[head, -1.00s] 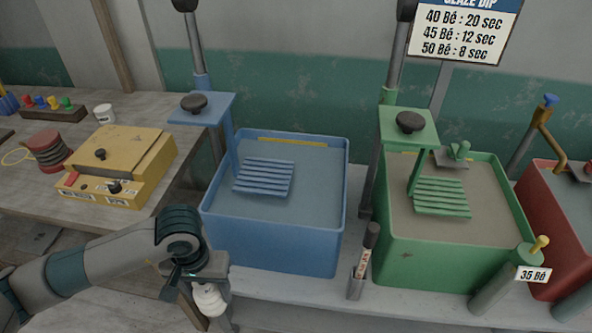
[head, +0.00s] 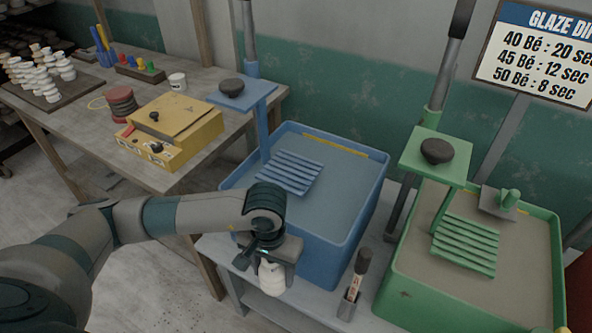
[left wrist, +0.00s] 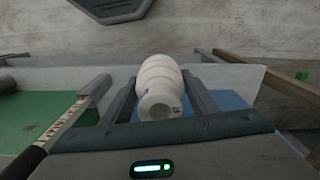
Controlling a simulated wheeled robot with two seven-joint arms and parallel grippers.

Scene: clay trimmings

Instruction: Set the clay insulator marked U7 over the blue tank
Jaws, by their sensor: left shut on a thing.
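My left gripper (head: 268,262) is shut on a white ribbed clay insulator (head: 271,279), which hangs below the fingers in front of the blue tank's near wall. The insulator also shows between both fingers in the left wrist view (left wrist: 159,84), with small blue marks too small to read. The blue tank (head: 335,252) holds grey-blue liquid and stands just behind and right of the gripper. A slatted blue rack (head: 290,172) on a blue lift arm sits over the tank's left part. My right gripper is not in view.
A green tank (head: 420,293) with a green slatted rack (head: 466,245) stands to the right. An upright dark-topped tool in a holder (head: 350,300) stands between the tanks at the front. A yellow box (head: 172,130) and several white insulators (head: 38,72) are on the left table.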

